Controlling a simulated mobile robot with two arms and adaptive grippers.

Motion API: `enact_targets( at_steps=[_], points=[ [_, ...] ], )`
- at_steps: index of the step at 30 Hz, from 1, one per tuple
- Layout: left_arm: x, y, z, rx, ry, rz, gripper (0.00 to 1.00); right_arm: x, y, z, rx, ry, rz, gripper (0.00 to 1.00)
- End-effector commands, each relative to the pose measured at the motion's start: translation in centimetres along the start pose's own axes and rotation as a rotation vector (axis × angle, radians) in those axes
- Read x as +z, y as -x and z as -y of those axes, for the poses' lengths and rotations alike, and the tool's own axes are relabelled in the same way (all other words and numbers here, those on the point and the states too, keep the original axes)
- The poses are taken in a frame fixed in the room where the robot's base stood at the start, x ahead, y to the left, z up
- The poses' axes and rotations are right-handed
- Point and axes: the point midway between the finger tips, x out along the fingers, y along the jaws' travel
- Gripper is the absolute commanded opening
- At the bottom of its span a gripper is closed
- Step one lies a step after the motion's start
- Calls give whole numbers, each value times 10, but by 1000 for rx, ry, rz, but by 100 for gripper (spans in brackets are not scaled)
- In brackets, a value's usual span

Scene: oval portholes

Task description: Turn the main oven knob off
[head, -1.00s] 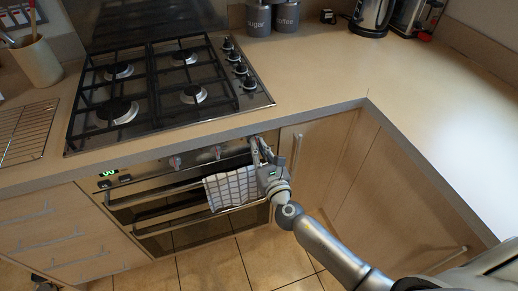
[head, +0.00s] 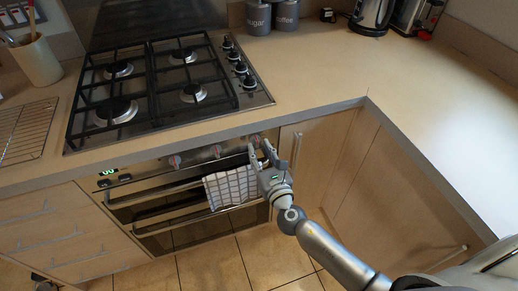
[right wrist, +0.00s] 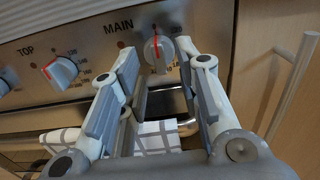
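The main oven knob (right wrist: 158,55) is a white-grey dial under the word MAIN in the right wrist view. Its red line points nearly straight up. My right gripper (right wrist: 158,68) is open and empty, with one finger on each side of the knob in the picture. The fingertips look a little short of the knob or level with it; I cannot tell whether they touch. In the head view my right gripper (head: 261,148) is at the right end of the oven panel.
The TOP knob (right wrist: 60,73) sits left of the main one, its red line tilted. A checked towel (head: 231,187) hangs on the oven handle (head: 160,193) below. A cupboard handle (head: 296,148) is to the right. The worktop edge (head: 190,135) overhangs the panel.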

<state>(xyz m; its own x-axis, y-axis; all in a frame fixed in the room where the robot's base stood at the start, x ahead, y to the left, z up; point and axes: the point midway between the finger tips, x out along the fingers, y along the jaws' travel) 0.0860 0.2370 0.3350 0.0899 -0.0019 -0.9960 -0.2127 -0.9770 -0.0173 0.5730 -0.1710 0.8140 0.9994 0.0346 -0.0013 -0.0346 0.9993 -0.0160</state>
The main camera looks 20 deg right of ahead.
Motion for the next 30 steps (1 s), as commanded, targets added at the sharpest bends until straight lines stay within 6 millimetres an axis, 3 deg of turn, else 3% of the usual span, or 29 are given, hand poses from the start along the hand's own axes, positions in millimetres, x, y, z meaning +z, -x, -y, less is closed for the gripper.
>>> enact_targets(
  at_steps=[9, 15, 21, 30],
  points=[
    [-1, 0, -1, 1, 0, -1, 51, -1, 62, 0, 2, 1, -4, 31],
    [-1, 0, -1, 2, 0, -1, 51, -1, 92, 0, 1, 2, -3, 31],
    [-1, 0, -2, 2, 0, -1, 51, 0, 104, 0, 0, 1, -1, 31],
    [-1, 0, -2, 2, 0, -1, 51, 0, 105, 0, 0, 1, -1, 31]
  ],
)
